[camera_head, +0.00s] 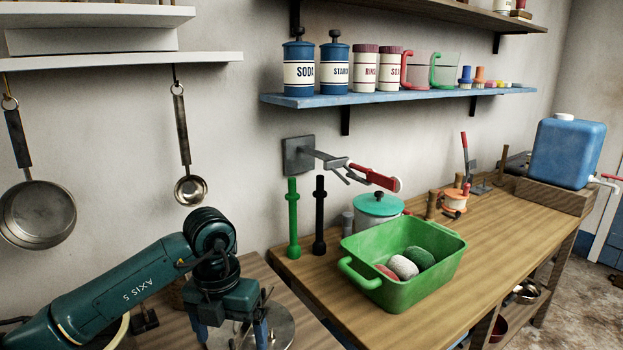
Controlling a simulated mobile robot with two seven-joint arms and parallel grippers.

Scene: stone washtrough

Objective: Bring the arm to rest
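My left arm (120,284), dark green with "AXIS 5" on it, comes in from the lower left. Its gripper (231,333) points down at the bottom of the view, over a round metal plate (281,331) on a wooden surface. The two blue-tipped fingers are wide apart, and I see nothing held between them. Whether the fingertips touch the plate cannot be told. My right arm and gripper are not in view.
A green basin (375,293) holding several rounded objects stands on the wooden counter (475,262), right of my gripper. A ladle (184,150) and a pan (37,214) hang above my arm.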

